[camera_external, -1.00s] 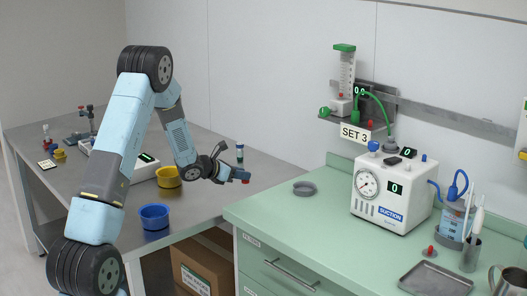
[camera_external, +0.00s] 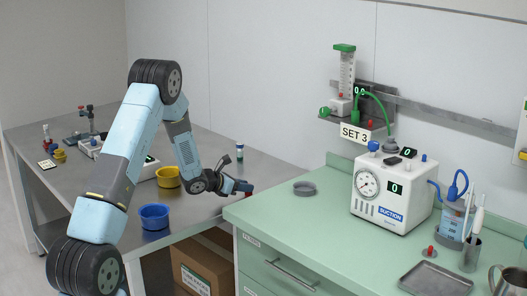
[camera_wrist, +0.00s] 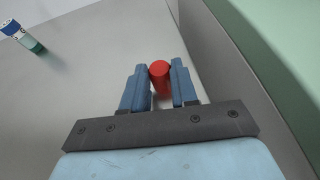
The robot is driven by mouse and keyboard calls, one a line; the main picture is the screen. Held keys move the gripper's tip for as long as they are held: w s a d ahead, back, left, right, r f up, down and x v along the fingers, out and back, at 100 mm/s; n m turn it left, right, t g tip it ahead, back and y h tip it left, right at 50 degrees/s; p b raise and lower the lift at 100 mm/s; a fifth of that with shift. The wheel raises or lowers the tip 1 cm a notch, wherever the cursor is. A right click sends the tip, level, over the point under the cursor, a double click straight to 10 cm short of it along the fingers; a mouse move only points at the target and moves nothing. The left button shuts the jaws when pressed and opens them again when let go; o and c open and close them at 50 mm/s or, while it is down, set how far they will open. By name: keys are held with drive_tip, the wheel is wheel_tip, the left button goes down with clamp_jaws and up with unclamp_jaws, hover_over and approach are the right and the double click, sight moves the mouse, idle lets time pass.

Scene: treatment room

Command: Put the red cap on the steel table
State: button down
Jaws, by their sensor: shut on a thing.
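The red cap (camera_wrist: 159,69) is a small red cylinder between the two blue fingers of my gripper (camera_wrist: 160,88) in the wrist view. My gripper is shut on it. In the external view my gripper (camera_external: 247,188) is low near the right edge of the steel table (camera_external: 205,212), close to the green counter. The grey tabletop also shows under the fingers in the wrist view (camera_wrist: 90,75). I cannot tell whether the cap touches the table. It is mostly hidden by the fingers in the external view.
A small vial (camera_external: 240,152) stands behind my gripper. A yellow bowl (camera_external: 168,178) and a blue bowl (camera_external: 154,217) stand to the left. The green counter (camera_external: 285,225), with a grey round dish (camera_external: 304,188), is at the right. The tabletop around the vial is clear.

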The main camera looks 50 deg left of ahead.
drive_tip(key=c, duration=0.9)
unclamp_jaws()
drive_tip(key=shift+o, duration=0.2)
drive_tip(key=shift+r, duration=0.1)
drive_tip(key=v, duration=1.2)
drive_tip(key=s+d+r+m+g+h, duration=0.3)
drive_tip(key=s+d+r+m, duration=0.2)
drive_tip(key=d+r+m, duration=0.7)
drive_tip(key=s+d+r+m+g+h, duration=0.3)
drive_tip(key=s+d+r+m, duration=0.3)
drive_tip(key=d, duration=0.9)
drive_tip(key=s+d+r+m+y, duration=0.1)
drive_tip(key=s+r+m+y, duration=0.1)
drive_tip(key=s+m, duration=0.3)
drive_tip(key=s+d+r+m+g+y, duration=0.1)
drive_tip(key=s+m, duration=0.5)
drive_tip(key=s, duration=0.6)
drive_tip(key=s+d+r+m+y, duration=0.2)
drive_tip(key=s+r+m+y, duration=0.2)
drive_tip(key=s, duration=0.5)
drive_tip(key=shift+d+r+m+g+y, duration=0.3)
drive_tip(key=shift+r+m+g, duration=0.1)
drive_tip(key=shift+r+m, duration=0.45)
